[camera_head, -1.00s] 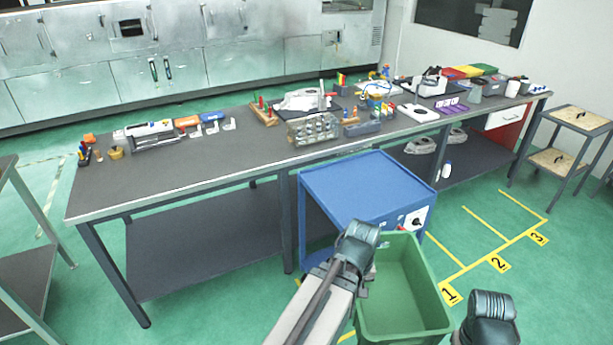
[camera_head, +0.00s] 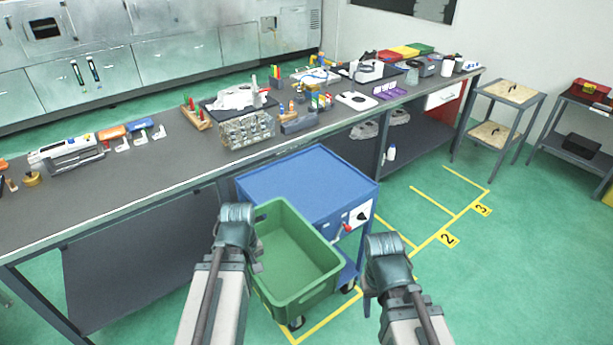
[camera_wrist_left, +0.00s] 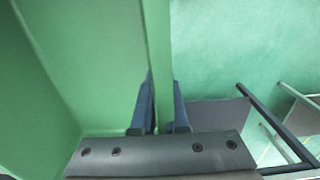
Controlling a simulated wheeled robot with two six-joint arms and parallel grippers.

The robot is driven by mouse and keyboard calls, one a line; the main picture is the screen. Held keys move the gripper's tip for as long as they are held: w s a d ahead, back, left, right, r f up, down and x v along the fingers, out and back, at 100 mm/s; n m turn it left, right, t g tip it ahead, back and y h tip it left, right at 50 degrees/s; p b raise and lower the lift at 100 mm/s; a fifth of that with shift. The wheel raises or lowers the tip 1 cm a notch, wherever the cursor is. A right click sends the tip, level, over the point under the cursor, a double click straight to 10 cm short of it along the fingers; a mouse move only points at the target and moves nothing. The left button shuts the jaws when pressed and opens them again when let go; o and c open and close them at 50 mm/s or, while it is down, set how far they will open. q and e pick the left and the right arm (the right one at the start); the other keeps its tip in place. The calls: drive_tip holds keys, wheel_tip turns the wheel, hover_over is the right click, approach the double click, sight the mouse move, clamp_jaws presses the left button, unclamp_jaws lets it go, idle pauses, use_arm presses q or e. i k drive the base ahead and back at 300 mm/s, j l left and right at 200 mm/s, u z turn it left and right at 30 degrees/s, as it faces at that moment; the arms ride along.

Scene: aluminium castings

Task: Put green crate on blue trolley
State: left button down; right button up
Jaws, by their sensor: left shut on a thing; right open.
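The green crate (camera_head: 313,291) is upright and empty, in front of the blue trolley (camera_head: 312,183) in the head view. Its back rim overlaps the trolley's front left part in the picture; I cannot tell its exact height. The trolley's visible top is bare. My left gripper (camera_head: 256,262) is shut on the crate's left rim. In the left wrist view the dark blue fingers (camera_wrist_left: 162,105) sit on both sides of the green wall. My right gripper (camera_head: 370,282) is open and empty, to the right of the crate and apart from it.
A long workbench (camera_head: 130,185) with tools and castings runs behind the trolley. A red-handled switch panel (camera_head: 356,216) is on the trolley's front. Yellow floor bays (camera_head: 440,215) lie free to the right. Shelf stands (camera_head: 510,92) are at the far right.

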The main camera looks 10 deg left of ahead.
sight(304, 190)
drive_tip(key=i, duration=0.85)
drive_tip(key=i+j, duration=0.1)
drive_tip(key=j+z, duration=0.05)
drive_tip(key=j, duration=0.05)
